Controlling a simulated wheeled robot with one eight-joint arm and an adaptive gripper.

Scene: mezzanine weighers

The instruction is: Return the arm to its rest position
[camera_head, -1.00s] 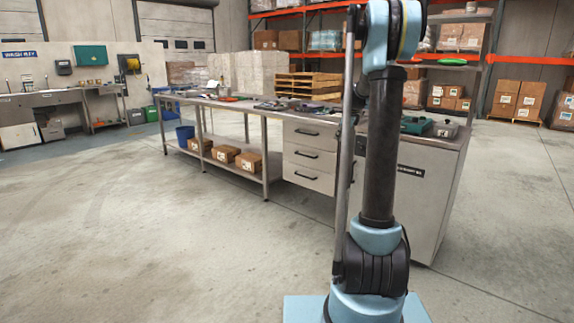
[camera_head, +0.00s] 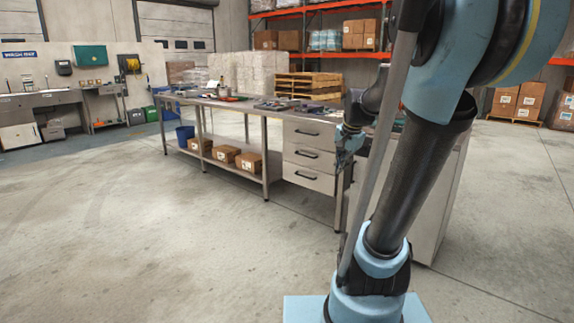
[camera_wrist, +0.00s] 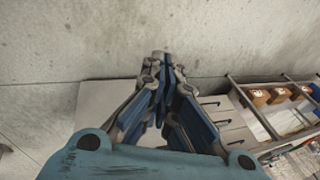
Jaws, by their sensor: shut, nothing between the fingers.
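My arm stands at the right of the head view, its lower link tilted to the right and its elbow large near the top right. My gripper (camera_head: 347,143) hangs in front of the right part of the workbench, partly hidden behind my own arm. In the wrist view my gripper (camera_wrist: 163,88) shows with its blue and grey fingers drawn together at the tips. Nothing is between them. The camera looks past it onto the concrete floor and the bench drawers.
A long metal workbench (camera_head: 230,103) with drawers (camera_head: 309,155) stands in the middle. Boxes (camera_head: 248,162) and a blue bin (camera_head: 185,135) are on its lower shelf. Stacked pallets (camera_head: 308,85) and orange racking (camera_head: 318,7) stand behind. The floor at left front is clear.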

